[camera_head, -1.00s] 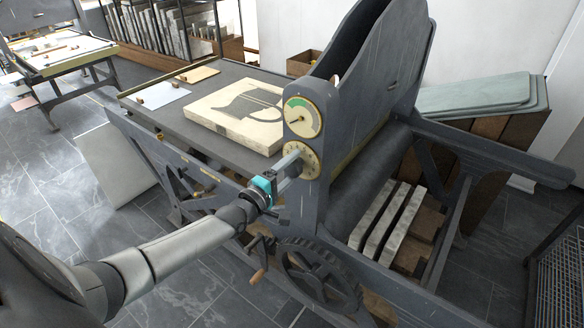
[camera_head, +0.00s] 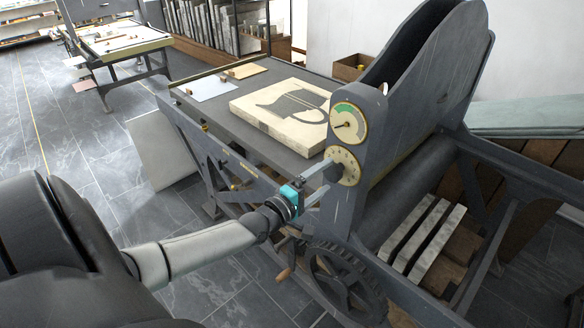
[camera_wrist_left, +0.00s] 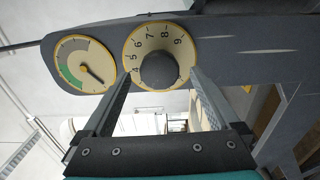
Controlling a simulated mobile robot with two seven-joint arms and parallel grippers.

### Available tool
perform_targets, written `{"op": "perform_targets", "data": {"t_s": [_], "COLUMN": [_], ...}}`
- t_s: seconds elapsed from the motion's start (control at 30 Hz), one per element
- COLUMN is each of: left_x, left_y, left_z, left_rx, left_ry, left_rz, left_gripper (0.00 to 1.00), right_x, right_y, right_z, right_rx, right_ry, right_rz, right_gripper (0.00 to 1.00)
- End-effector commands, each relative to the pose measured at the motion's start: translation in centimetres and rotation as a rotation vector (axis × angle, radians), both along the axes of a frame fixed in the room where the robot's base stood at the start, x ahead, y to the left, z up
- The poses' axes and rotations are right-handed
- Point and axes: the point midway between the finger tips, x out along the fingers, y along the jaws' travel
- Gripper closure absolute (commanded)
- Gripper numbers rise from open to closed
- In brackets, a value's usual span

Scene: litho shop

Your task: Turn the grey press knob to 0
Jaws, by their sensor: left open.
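The grey press knob (camera_wrist_left: 159,71) is a round dark knob in the middle of a cream numbered dial (camera_wrist_left: 135,45). In the left wrist view the numbers 4 to 9 show around its upper side; I cannot make out a 0 or a pointer mark. In the head view the dial (camera_head: 350,164) sits on the press's side frame. My left gripper (camera_head: 326,176) points at the dial with its fingers apart. In the wrist view its fingertips (camera_wrist_left: 160,78) stand on either side of the knob; I cannot tell whether they touch it. My right gripper is not in view.
A gauge (camera_head: 348,122) with a green sector is just above the dial. The press bed (camera_head: 240,130) carries a pale stone (camera_head: 285,112) with a dark drawing. A spoked gear wheel (camera_head: 345,285) and a crank handle (camera_head: 284,274) are below my left gripper.

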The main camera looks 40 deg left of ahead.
Motion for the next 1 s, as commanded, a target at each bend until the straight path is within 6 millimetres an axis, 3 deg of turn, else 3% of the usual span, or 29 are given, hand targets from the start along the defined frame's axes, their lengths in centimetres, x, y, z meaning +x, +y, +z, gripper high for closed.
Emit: {"op": "perform_targets", "data": {"t_s": [0.6,0.8,1.0], "left_x": [-9.2,-11.0,-11.6], "left_y": [0.7,0.9,0.9], "left_z": [0.0,0.0,0.1], "left_rx": [0.001,0.001,0.001], "left_ry": [0.002,0.001,-0.001], "left_rz": [0.0,0.0,0.0], "left_gripper": [0.05,0.05,0.05], "right_x": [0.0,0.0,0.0], "right_y": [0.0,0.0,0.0], "right_z": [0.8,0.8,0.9], "right_rx": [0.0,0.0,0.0], "right_ry": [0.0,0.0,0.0], "right_rz": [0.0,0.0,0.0], "right_gripper": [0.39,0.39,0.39]}}
